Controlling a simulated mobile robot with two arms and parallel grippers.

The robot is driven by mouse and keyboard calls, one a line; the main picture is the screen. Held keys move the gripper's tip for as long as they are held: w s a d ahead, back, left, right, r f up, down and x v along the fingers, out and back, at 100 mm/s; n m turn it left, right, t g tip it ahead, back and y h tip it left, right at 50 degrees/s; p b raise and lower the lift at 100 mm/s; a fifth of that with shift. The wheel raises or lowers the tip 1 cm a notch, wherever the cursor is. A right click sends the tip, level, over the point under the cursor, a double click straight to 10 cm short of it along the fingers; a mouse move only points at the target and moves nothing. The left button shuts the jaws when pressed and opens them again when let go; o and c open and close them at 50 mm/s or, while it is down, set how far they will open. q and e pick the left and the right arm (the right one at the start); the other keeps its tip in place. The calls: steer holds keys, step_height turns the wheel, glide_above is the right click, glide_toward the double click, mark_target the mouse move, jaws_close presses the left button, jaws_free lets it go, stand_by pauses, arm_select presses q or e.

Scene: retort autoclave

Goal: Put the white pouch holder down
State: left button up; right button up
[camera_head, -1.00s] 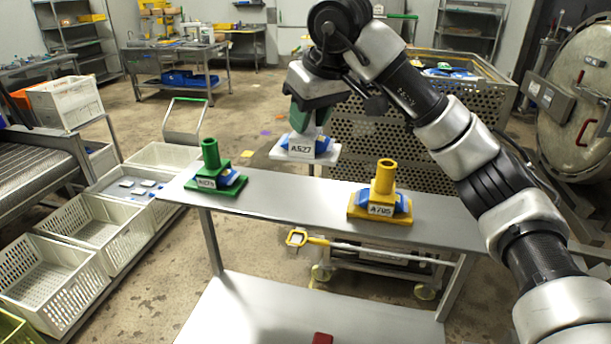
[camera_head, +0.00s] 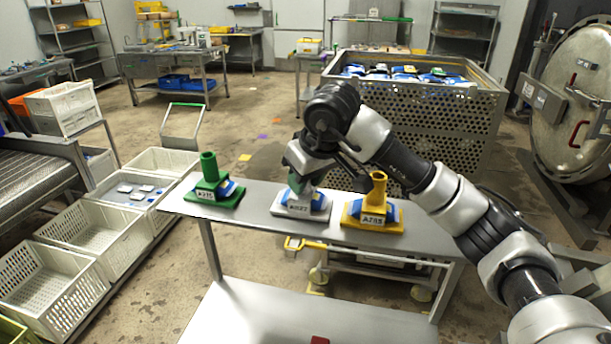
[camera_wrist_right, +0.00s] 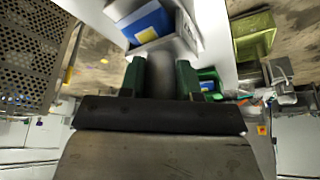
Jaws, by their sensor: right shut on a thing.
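The white pouch holder (camera_head: 288,210), with a blue pouch and a label, is at the middle of the metal table top (camera_head: 258,228), between the green and yellow holders. It looks level and at the table surface; I cannot tell if it fully rests there. My right gripper (camera_head: 303,184) comes down on it from above and is shut on its upright post, which the fingers largely hide. In the right wrist view the green fingers (camera_wrist_right: 161,78) close around the pale post, with the holder's blue pouch (camera_wrist_right: 150,24) beyond. My left gripper is not in view.
The green pouch holder (camera_head: 208,170) stands to the left and the yellow pouch holder (camera_head: 377,190) close to the right. A perforated metal basket (camera_head: 440,125) with pouches stands behind the table. White crates (camera_head: 95,228) line the floor at left.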

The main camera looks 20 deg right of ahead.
steer(key=o, duration=0.6)
steer(key=shift+f, duration=0.2)
steer(key=o, duration=0.5)
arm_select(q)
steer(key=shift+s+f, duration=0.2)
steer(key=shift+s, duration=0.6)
arm_select(e)
steer(key=shift+r, duration=0.1)
steer(key=shift+r, duration=0.15)
steer(key=shift+s+r, duration=0.1)
steer(key=shift+r, duration=0.25)
arm_select(q)
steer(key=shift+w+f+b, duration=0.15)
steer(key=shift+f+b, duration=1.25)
steer(key=shift+b, duration=0.05)
arm_select(e)
steer(key=shift+v, duration=5.6)
